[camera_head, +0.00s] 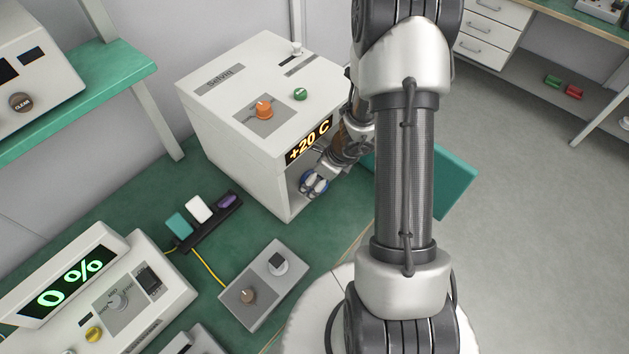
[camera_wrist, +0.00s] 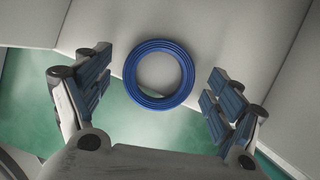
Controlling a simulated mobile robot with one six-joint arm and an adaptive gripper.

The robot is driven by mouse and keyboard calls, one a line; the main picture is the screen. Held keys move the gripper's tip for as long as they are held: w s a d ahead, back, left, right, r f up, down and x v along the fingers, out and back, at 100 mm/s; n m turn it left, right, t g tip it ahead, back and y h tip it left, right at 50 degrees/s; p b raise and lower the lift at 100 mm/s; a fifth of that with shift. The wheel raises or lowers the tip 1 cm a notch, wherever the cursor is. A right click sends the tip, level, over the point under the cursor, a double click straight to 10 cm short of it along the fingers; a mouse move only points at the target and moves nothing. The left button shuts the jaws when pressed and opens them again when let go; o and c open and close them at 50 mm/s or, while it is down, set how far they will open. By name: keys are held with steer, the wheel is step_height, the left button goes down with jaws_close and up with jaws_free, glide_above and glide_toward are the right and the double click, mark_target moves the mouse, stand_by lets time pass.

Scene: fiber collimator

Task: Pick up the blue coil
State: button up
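The blue coil (camera_wrist: 158,103) is a ring of several windings, seen in the wrist view ahead of my gripper against pale surfaces. My gripper (camera_wrist: 159,70) is open, with one finger pad on each side of the coil and visible gaps between pads and coil. Nothing is held. In the head view my gripper (camera_head: 317,184) is small, at the open front of the white box with the +20 C display (camera_head: 309,142). Blue shows at the gripper there, but the coil is mostly hidden and hard to tell apart from the fingers.
Pale walls of the box stand close around my gripper. A teal panel (camera_head: 450,182) is right of the box. A grey control box (camera_head: 264,287), a black holder with coloured blocks (camera_head: 213,225) and a 0 % instrument (camera_head: 98,290) stand on the green bench (camera_head: 130,208).

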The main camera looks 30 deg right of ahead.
steer(key=c, duration=0.8)
